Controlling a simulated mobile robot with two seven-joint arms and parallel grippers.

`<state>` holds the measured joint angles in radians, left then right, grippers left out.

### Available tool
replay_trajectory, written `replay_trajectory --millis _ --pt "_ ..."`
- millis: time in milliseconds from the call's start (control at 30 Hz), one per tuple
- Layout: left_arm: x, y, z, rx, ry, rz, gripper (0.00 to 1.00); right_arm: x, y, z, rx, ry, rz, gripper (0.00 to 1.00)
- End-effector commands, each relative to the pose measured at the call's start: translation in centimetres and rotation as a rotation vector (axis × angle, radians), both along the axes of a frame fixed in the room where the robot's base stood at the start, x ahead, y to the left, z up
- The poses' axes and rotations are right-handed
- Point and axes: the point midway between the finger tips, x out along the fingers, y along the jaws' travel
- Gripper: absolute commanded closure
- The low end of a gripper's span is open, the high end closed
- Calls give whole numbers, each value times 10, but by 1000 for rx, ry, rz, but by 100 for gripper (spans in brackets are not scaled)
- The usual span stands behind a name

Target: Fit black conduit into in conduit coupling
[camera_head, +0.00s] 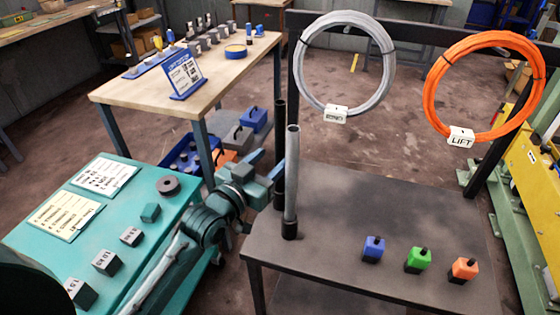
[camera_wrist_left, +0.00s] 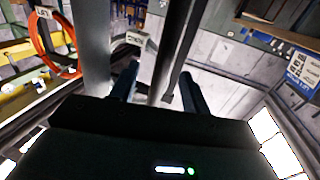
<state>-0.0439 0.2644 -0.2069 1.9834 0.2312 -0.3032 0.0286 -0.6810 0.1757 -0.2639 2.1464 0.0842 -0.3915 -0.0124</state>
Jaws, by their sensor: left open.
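The black conduit (camera_head: 280,135) stands upright at the left edge of the dark table, partly behind my left gripper; a black coupling (camera_head: 278,199) shows at its foot. A grey conduit (camera_head: 292,170) stands upright in another black coupling (camera_head: 290,229), in front of it. My left gripper (camera_head: 270,178) is open beside the black conduit. In the left wrist view, a dark upright tube (camera_wrist_left: 177,50) shows between the fingers (camera_wrist_left: 158,90), and a thick grey tube (camera_wrist_left: 95,45) stands outside them on the left. Whether the fingers touch the black conduit cannot be told. My right gripper is not in view.
The dark table (camera_head: 340,210) holds blue (camera_head: 373,250), green (camera_head: 418,260) and orange (camera_head: 464,270) blocks. Grey (camera_head: 387,70) and orange (camera_head: 540,75) cable coils hang above. A teal table (camera_head: 110,240) stands left; a wooden table (camera_head: 210,85) stands behind it.

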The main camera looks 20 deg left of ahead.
Motion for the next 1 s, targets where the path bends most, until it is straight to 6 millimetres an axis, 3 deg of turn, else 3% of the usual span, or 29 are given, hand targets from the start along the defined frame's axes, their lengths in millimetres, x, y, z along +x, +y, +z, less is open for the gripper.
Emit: replay_trajectory --millis 233,567,1000 --pt "37 -5 -1 -1 -1 1 53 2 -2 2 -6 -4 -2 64" --pt "43 -7 -2 0 0 0 53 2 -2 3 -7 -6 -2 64" --pt "43 -7 -2 0 0 0 89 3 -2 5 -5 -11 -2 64"
